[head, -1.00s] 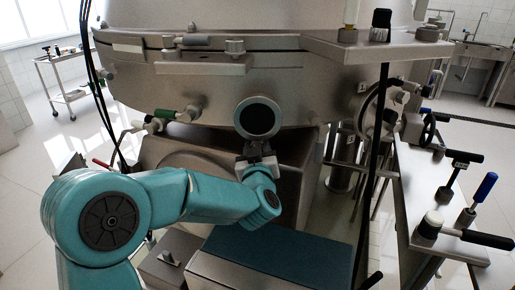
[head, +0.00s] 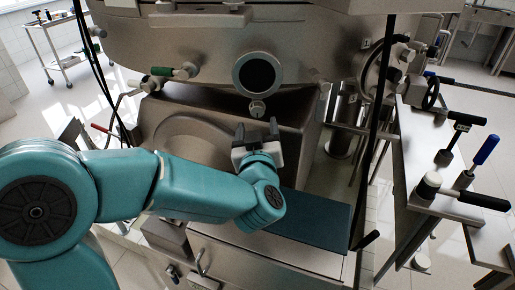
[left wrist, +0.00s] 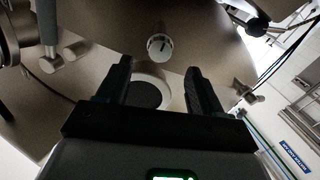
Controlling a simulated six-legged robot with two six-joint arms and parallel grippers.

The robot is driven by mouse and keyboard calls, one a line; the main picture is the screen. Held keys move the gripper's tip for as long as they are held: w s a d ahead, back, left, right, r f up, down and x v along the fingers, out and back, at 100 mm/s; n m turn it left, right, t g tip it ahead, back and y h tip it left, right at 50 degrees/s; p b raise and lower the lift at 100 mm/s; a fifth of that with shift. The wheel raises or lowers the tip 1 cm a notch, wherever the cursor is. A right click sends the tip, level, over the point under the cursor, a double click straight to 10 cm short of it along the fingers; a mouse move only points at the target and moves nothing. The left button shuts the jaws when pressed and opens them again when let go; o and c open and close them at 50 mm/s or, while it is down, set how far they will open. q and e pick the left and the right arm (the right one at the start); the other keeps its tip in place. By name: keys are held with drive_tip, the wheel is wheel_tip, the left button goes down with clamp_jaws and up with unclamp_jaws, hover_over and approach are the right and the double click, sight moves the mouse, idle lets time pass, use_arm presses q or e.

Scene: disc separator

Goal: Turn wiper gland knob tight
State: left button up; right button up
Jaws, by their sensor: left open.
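A small pale knob (head: 257,108), which looks like the wiper gland knob, sits just below the round dark sight glass (head: 257,75) on the steel vessel. In the left wrist view the knob (left wrist: 159,46) shows a dark line on its face, beyond the fingers. The ring of the sight glass (left wrist: 150,88) shows between the fingers there. My left gripper (head: 257,130) is open and empty, pointing up just below the knob and apart from it. How tight the knob is cannot be told. My right gripper is not in view.
A green-handled valve (head: 165,71) is on the vessel's left side. A steel bench (head: 425,165) with levers and a black-handled rod stands at right. Dark hanging cables (head: 95,70) pass at left. A blue-topped step (head: 310,220) lies below the arm.

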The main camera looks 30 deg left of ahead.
use_arm(q)
drive_tip(key=v, duration=0.6)
drive_tip(key=shift+s, duration=0.3)
drive_tip(key=shift+d, duration=0.15)
